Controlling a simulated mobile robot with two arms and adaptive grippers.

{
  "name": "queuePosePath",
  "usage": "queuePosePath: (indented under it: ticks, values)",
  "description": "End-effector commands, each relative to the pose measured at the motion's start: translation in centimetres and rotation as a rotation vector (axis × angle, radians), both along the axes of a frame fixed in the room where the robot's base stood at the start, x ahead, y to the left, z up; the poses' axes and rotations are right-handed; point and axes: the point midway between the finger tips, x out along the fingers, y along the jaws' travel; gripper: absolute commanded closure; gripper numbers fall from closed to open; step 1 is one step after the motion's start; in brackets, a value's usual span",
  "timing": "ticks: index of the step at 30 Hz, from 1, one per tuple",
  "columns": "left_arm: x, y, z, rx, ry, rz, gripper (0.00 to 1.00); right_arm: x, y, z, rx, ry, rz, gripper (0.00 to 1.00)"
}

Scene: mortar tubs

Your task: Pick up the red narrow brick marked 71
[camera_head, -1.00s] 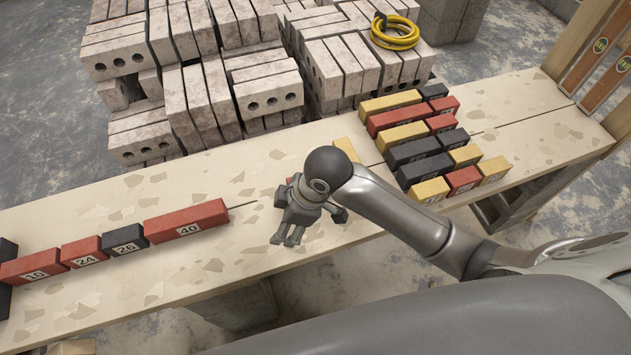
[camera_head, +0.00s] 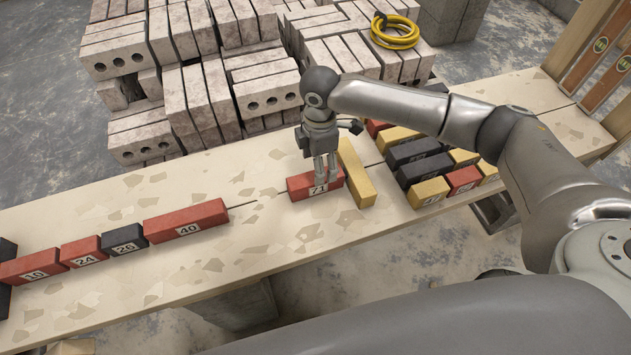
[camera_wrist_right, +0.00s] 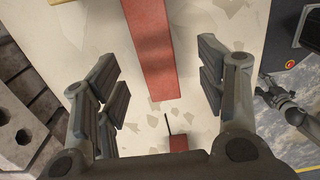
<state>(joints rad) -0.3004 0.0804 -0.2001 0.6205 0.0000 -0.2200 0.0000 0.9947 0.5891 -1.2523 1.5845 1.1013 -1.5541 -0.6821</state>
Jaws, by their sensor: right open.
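The red narrow brick marked 71 (camera_head: 300,189) lies on the pale work board, its number facing me. My right gripper (camera_head: 326,176) is over the right part of this brick in the head view, fingers pointing down and hiding some of its top. In the right wrist view a red brick (camera_wrist_right: 152,50), seemingly the same one, runs down between the spread fingers (camera_wrist_right: 163,88), with gaps on both sides. The right gripper is open and empty. I cannot tell its exact height above the brick. My left gripper is not in view.
A yellow brick (camera_head: 356,174) lies close to the right of brick 71. A red brick marked 40 (camera_head: 186,221) ends a row on the left. Several mixed bricks (camera_head: 420,155) stand at the right. Grey block stacks (camera_head: 265,88) rise behind. The board's front strip is clear.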

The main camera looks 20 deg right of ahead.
Motion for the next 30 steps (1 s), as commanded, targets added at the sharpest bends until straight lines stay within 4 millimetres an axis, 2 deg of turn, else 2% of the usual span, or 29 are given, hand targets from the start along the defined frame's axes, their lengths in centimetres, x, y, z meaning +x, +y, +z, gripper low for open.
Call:
queuePosePath:
  ticks: [1,8,16,25,26,30]
  values:
    - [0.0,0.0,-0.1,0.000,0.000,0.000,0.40,0.0,0.0,-0.8,-0.001,0.002,-0.001,0.36]
    - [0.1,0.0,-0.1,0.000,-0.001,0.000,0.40,0.1,0.2,-2.5,0.000,0.000,0.000,0.36]
    - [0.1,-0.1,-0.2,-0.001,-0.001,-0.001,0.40,0.5,0.7,-6.3,-0.001,0.000,0.000,0.36]
    - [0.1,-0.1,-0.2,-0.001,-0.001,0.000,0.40,0.6,0.7,-7.0,0.000,-0.002,0.001,0.36]
    - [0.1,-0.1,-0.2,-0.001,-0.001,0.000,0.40,0.6,0.7,-7.0,0.000,-0.002,0.001,0.37]
    - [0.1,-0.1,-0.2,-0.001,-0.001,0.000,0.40,0.5,0.7,-6.9,0.000,-0.002,0.001,0.55]
